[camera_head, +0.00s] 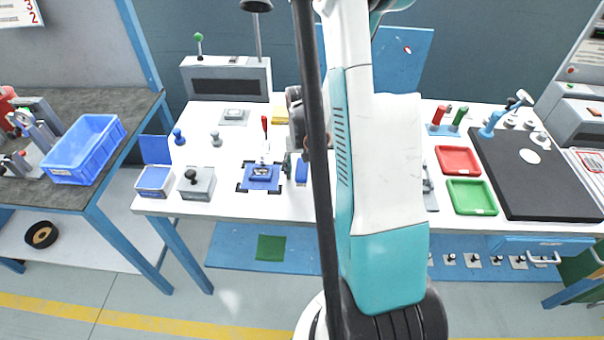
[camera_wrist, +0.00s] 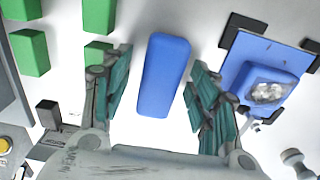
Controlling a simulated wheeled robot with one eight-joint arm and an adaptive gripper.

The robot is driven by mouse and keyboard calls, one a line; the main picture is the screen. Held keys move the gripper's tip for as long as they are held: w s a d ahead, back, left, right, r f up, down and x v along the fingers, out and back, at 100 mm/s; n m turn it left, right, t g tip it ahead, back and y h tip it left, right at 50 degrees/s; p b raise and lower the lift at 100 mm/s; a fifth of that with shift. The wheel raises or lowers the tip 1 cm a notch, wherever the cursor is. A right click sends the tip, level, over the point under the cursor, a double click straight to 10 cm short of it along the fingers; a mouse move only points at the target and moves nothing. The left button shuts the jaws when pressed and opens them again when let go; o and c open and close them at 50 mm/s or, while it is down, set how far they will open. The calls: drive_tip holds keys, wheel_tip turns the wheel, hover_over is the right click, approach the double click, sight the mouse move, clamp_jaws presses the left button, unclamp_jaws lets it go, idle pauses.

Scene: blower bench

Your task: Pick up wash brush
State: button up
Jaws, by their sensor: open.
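A smooth blue oblong block, which seems to be the wash brush (camera_wrist: 164,75), lies on the white bench top in the wrist view; no bristles show. It also shows in the head view (camera_head: 302,169), partly hidden by my arm. My gripper (camera_wrist: 160,62) is open, with one green-padded finger on each side of the block. There is a visible gap on both sides, and the fingers do not appear to touch it. I cannot tell how far above the bench the fingertips are.
A blue fixture with a silvery part (camera_wrist: 268,92) is close to the right finger. Several green blocks (camera_wrist: 98,54) stand to the left. In the head view, red (camera_head: 458,160) and green trays (camera_head: 472,197) lie right of my arm. A blue bin (camera_head: 85,150) stands on the left bench.

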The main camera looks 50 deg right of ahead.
sight(302, 167)
drive_tip(key=shift+c, duration=0.6)
drive_tip(key=c, duration=1.1)
drive_tip(key=shift+o, duration=0.2)
drive_tip(key=shift+r, duration=0.15)
wheel_tip(302, 167, up, 20)
drive_tip(key=p, duration=0.6)
drive_tip(key=shift+p, duration=0.4)
